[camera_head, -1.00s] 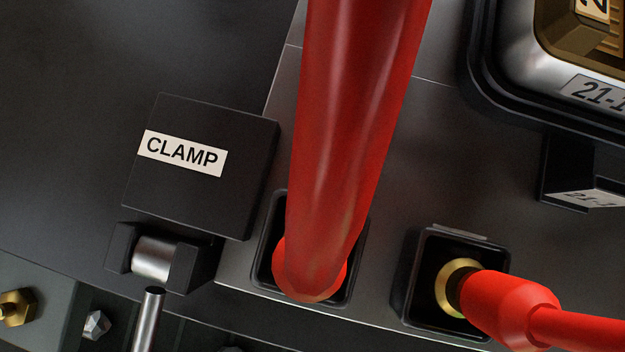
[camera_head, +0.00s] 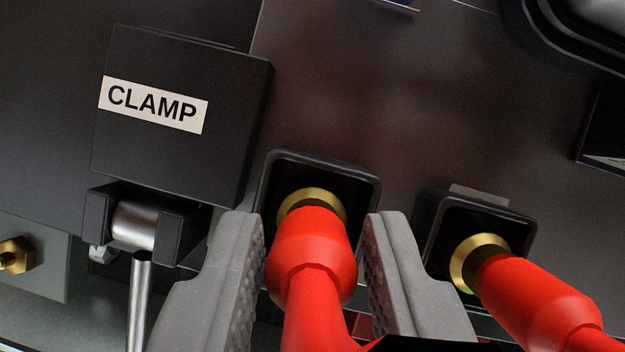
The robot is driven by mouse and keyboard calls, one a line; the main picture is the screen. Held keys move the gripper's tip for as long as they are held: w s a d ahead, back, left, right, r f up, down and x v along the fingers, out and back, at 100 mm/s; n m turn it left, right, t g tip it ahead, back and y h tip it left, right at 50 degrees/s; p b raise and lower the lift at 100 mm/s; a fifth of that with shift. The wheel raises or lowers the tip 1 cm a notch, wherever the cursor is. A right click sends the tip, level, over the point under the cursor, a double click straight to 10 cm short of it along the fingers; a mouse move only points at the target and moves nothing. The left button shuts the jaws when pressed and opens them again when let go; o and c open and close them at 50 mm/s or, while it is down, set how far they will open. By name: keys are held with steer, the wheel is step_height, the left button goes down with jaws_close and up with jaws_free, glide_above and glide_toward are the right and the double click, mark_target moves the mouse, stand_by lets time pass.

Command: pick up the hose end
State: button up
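A red hose end (camera_head: 311,255) with a brass collar (camera_head: 313,203) sits in a square black socket (camera_head: 345,172) in the middle of the view. Its red hose runs down toward the bottom edge. My gripper (camera_head: 312,217) is open, with one grey ridged finger on each side of this hose end. The fingers are close to its sides. A narrow gap shows on the right; I cannot tell whether the left finger touches. A second red hose end (camera_head: 535,295) with a brass collar sits in another socket to the right, outside my fingers.
A black block labelled CLAMP (camera_head: 180,70) stands left of the sockets, with a metal roller (camera_head: 135,225) and rod below it. A dark-rimmed case (camera_head: 570,40) is at the upper right. The dark panel (camera_head: 420,100) above the sockets is clear.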

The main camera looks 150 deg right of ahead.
mark_target(312, 297)
steer(key=shift+x, duration=1.5)
jaws_close()
steer(key=shift+r, duration=0.1)
